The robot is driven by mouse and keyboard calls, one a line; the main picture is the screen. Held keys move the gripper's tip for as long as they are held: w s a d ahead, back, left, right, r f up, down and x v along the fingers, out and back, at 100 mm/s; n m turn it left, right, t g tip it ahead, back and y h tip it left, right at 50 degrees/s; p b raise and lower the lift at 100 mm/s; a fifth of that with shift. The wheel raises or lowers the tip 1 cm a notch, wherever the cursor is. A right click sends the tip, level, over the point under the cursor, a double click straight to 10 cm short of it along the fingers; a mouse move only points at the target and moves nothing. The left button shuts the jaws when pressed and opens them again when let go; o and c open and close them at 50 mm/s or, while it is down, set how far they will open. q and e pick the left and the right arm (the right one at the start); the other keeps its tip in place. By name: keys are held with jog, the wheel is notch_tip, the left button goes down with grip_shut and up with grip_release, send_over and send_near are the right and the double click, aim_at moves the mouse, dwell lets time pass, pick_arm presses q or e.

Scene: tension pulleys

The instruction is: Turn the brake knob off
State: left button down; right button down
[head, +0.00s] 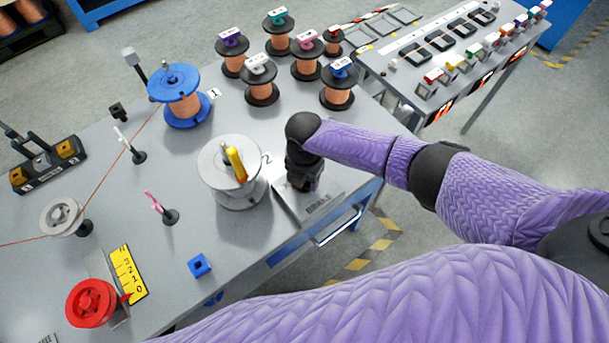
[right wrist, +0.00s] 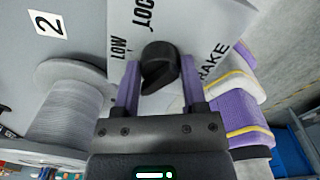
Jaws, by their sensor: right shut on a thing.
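The brake knob (right wrist: 158,62) is black and sits on a pale panel (right wrist: 208,22) with printed words, among them LOW and part of BRAKE. In the right wrist view my right gripper (right wrist: 160,82) has one finger on each side of the knob and is shut on it. The knob's pointer end lies toward the lower left of that view. In the head view my right gripper (head: 303,180) reaches down onto the brake panel (head: 318,208) at the table's edge and hides the knob. My left gripper is not in view.
A grey spool (head: 238,195) with a yellow handle stands just left of my right gripper. A blue-flanged copper spool (head: 178,78) and several other copper spools stand farther back. A red wheel (head: 90,302) is at the front left. A second table (head: 425,75) is at the right.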

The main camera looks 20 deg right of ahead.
jog(key=shift+c, duration=0.7)
grip_release()
jog(key=shift+r, duration=0.1)
notch_tip(320, 180, up, 9)
jog(key=p, duration=0.4)
jog(key=shift+r, duration=0.4)
